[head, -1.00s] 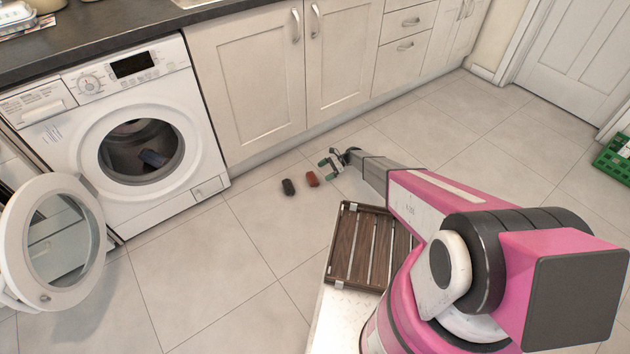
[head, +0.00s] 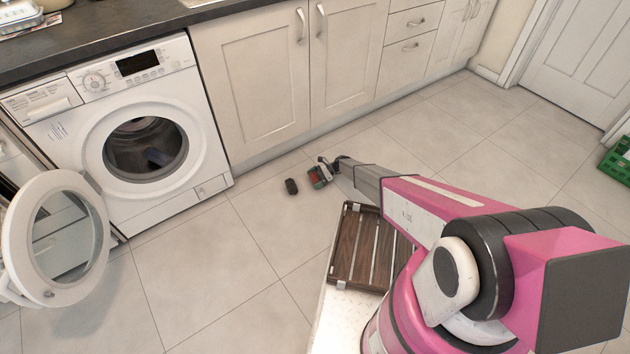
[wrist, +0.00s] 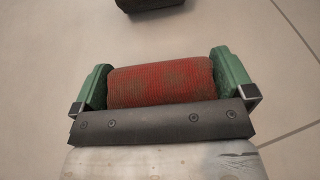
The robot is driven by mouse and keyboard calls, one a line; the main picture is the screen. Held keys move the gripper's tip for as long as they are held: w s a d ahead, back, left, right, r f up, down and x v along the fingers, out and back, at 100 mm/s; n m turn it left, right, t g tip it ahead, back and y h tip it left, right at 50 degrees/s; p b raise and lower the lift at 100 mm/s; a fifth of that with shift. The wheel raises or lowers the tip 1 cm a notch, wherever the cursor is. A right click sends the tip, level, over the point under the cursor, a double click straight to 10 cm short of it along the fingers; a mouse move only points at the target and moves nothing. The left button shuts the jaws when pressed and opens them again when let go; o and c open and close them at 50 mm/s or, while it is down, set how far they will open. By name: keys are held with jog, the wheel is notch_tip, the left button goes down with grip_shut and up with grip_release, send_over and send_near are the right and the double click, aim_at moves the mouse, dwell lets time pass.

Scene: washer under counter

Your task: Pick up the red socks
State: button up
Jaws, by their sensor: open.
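The red socks (wrist: 160,84), a rolled red bundle with greyish patches, lie on the floor. In the wrist view they sit between the two green fingers of my gripper (wrist: 167,82), spanning nearly the whole gap. The jaws are open around them; whether the fingers touch the ends is hard to tell. In the head view my gripper (head: 321,174) is low at the floor, and the red socks (head: 315,178) show only partly beside its fingers.
A dark rolled bundle (head: 291,186) lies on the floor just left of the red socks. The washer (head: 145,150) stands open at left, with its round door (head: 55,240) swung out and something dark inside. Cabinets (head: 255,90) run behind. Clear tiles lie in front of the washer.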

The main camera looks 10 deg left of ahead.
jog(key=c, duration=0.6)
jog(key=shift+r, duration=0.1)
